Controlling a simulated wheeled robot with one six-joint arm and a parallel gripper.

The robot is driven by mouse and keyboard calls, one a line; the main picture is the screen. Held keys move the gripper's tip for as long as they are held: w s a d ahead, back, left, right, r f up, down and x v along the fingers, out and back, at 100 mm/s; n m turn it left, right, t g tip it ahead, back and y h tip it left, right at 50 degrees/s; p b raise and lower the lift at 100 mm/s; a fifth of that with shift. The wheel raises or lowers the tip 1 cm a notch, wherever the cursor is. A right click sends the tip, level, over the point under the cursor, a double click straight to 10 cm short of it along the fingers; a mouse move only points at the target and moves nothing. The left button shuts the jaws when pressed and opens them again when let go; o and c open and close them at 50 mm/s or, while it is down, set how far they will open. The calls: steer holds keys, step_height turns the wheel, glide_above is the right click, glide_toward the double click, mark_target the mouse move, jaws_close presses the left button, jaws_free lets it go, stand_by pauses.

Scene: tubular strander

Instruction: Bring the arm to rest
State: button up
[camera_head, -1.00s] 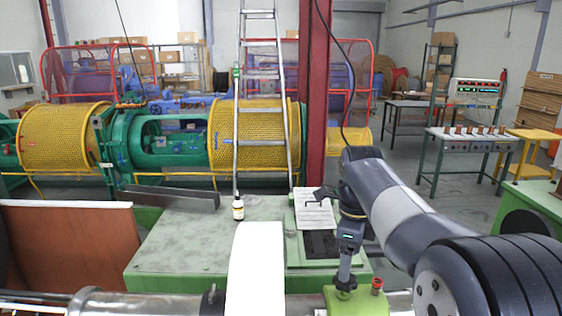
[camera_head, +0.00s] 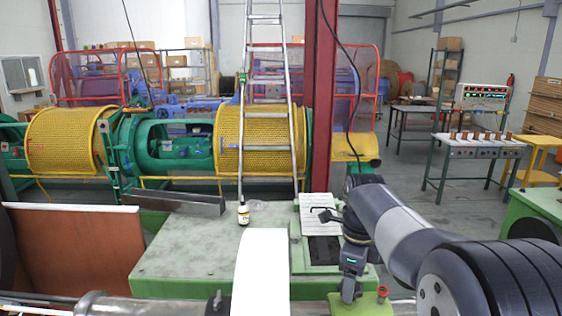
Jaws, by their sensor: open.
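My arm reaches in from the lower right, over the right part of the green bench. My gripper (camera_head: 350,291) points down at the arm's end, just above or at a small light-green block (camera_head: 360,303) with a red knob (camera_head: 382,291). The fingertips are small and dark here, and I see nothing held between them. I cannot tell whether they touch the block.
A white curved sheet (camera_head: 262,275) stands in front. A ladder (camera_head: 241,130) and red column (camera_head: 322,100) rise behind.

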step_height(320, 180, up, 9)
step_height(320, 180, down, 10)
steer(key=shift+f, duration=0.1)
steer(key=n, duration=0.5)
steer(key=shift+n, duration=0.4)
steer(key=n, duration=0.6)
steer(key=shift+w, duration=0.1)
steer(key=n, duration=1.1)
steer(key=shift+w+a+n, duration=0.1)
steer(key=shift+n, duration=0.2)
stand_by(0.4)
